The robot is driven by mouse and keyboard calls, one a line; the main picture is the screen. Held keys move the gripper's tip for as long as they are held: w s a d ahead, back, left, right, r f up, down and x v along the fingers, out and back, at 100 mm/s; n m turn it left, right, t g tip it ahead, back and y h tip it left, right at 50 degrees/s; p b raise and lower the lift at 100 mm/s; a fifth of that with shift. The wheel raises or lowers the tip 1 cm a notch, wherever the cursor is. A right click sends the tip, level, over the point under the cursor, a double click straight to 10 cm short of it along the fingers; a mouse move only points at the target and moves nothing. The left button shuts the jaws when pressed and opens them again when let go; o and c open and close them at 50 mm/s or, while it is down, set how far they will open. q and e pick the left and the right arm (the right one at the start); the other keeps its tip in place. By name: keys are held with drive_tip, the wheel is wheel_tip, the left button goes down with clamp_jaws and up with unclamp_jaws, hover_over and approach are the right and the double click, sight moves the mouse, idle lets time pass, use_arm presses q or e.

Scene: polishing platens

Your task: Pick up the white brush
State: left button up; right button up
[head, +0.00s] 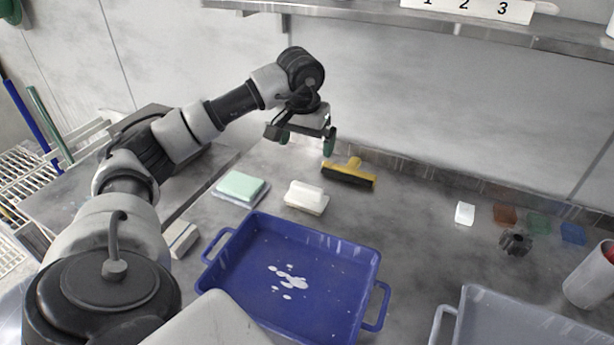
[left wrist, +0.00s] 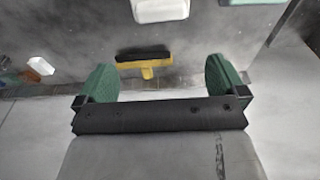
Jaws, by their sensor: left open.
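The white brush (head: 306,197), a white block with a raised handle, lies on the grey counter just behind the blue tub. In the left wrist view a white object at the top edge, likely this brush (left wrist: 160,10), is partly cut off. My left gripper (head: 307,138) is open and empty above the back of the counter, farther back than the brush. Its green fingers also show in the left wrist view (left wrist: 160,80), apart from the brush. My right gripper is not in view.
A yellow and black squeegee (head: 349,174) lies right of the brush, near the back wall. A green sponge (head: 240,185) on a tray lies left of it. The blue tub (head: 372,262) stands in front. A shelf (head: 380,14) runs above. Small colored blocks lie at right.

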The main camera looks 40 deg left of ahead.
use_arm(q)
drive_tip(key=b, duration=0.3)
hover_over(306, 186)
drive_tip(key=f, duration=0.4)
drive_tip(key=shift+s+d+f, duration=0.3)
drive_tip(key=shift+s+d, duration=0.05)
drive_tip(key=shift+f, duration=0.6)
drive_tip(key=f, duration=0.5)
drive_tip(key=shift+w+a+b, duration=0.15)
drive_tip(key=shift+w+b, duration=0.25)
wheel_tip(306, 186, down, 5)
drive_tip(key=shift+w+a+r, duration=0.1)
drive_tip(key=shift+a, duration=0.05)
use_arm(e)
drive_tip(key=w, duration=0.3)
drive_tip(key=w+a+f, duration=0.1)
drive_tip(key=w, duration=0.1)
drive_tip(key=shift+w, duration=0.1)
use_arm(q)
drive_tip(key=c, duration=0.7)
